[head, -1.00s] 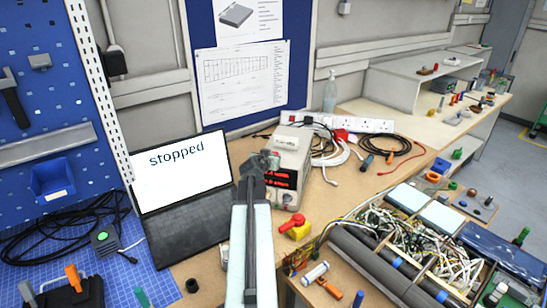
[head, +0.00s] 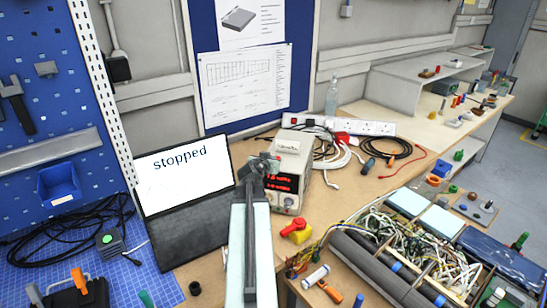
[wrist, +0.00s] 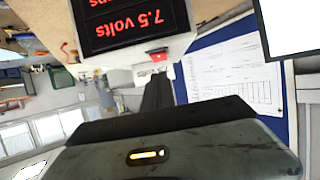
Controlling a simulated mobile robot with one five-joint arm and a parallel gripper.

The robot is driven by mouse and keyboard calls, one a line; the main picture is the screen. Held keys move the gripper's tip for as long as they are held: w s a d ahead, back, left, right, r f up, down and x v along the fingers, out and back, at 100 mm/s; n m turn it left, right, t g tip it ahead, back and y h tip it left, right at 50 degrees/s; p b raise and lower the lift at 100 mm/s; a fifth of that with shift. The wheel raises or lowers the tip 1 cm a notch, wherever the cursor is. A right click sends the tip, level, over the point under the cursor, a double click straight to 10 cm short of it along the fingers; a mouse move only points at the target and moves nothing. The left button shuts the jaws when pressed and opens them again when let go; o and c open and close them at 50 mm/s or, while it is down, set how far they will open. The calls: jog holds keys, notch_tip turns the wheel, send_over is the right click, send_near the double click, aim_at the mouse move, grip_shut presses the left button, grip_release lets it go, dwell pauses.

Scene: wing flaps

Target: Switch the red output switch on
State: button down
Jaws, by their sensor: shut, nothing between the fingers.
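The power supply (head: 293,148) is a pale box with red lit digits on a dark display (head: 283,183). In the wrist view its display (wrist: 128,22) shows upside down and reads 7.5 volts. A small red switch (wrist: 157,52) shows at the edge of the pale panel in the wrist view, beside a white label (wrist: 152,70). In the head view my gripper covers that side of the supply. My gripper (head: 262,162) is shut and empty, close to the supply's left front. In the wrist view its dark fingers (wrist: 157,90) point toward the red switch; contact cannot be told.
A laptop (head: 185,190) reading "stopped" stands left of my arm. A wiring-filled frame (head: 400,262) is at the right front. Cables and a power strip (head: 365,127) lie behind the supply.

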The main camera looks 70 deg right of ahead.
jog(key=p+v, duration=0.1)
jog(key=v, duration=0.3)
jog(key=shift+s+a+r, duration=0.1)
jog(key=shift+a, duration=0.1)
jog(key=w+a+f+n+t+y+b, duration=0.1)
jog(key=w+a+f+n+y, duration=0.1)
jog(key=w+a+f, duration=0.55)
jog(key=w+a+f+n+y+b, duration=0.1)
jog(key=w+a+f+n+y, duration=0.15)
jog(key=w+a, duration=0.85)
jog(key=w+a+f+n+t+y+b, duration=0.1)
jog(key=w+a+f+n+y+b, duration=0.2)
jog(key=w+a, duration=0.65)
jog(key=a+f+n+g+y, duration=0.1)
jog(key=a+f+n+y, duration=0.1)
jog(key=a, duration=1.1)
jog(key=a+f+n+g+y+b, duration=0.1)
jog(key=a+f+n+y, duration=0.1)
jog(key=a, duration=1.2)
jog(key=a+f+n+g+y, duration=0.1)
jog(key=a+f+n, duration=0.3)
jog(key=a, duration=1)
jog(key=shift+s+a+f+n+y, duration=0.2)
jog(key=shift+s+n+y, duration=0.15)
jog(key=shift+n+y, duration=0.35)
